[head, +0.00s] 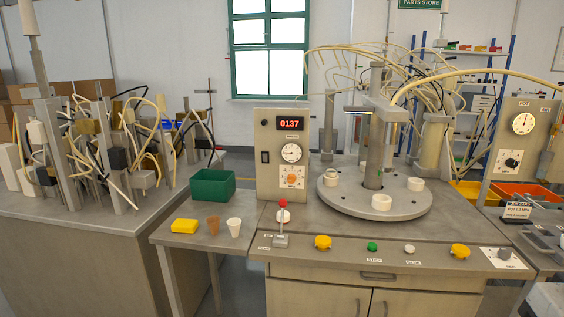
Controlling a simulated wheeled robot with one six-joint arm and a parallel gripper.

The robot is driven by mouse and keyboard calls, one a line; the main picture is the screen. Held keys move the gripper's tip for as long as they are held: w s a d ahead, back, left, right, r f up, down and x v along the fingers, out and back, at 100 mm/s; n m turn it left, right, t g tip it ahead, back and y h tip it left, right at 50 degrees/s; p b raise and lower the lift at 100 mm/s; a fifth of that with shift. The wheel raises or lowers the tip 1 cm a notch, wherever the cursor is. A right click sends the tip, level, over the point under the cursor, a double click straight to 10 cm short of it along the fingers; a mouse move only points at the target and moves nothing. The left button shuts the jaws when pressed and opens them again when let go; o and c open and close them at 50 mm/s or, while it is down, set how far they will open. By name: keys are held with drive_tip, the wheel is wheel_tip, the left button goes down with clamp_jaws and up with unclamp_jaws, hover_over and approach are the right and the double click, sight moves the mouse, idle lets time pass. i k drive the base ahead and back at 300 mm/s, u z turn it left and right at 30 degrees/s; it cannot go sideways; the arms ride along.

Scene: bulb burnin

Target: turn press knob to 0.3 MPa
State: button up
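A grey panel (541,150) stands at the right edge of the head view. It carries a round white gauge (523,124) with a dark needle pointing roughly up. Below the gauge is a black knob (511,162) on a pale dial plate; its exact setting is too small to read. A small card (517,210) stands below this panel, its print hard to read. Another grey panel (267,155) left of centre has a red display, a white dial (291,152) and an orange knob (291,176). Which knob is the press knob is not clearly legible. My gripper is not in view.
A round turntable (340,204) with white cups and a central column stands mid-bench. Yellow, green and white buttons line the front edge. A red-tipped lever (281,225) stands upright there. A green bin (212,186) sits left. Hoses arch above towards the right panel.

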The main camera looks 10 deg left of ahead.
sight(291, 179)
drive_tip(key=u, duration=0.45)
drive_tip(key=i, duration=1.05)
drive_tip(key=z, duration=0.4)
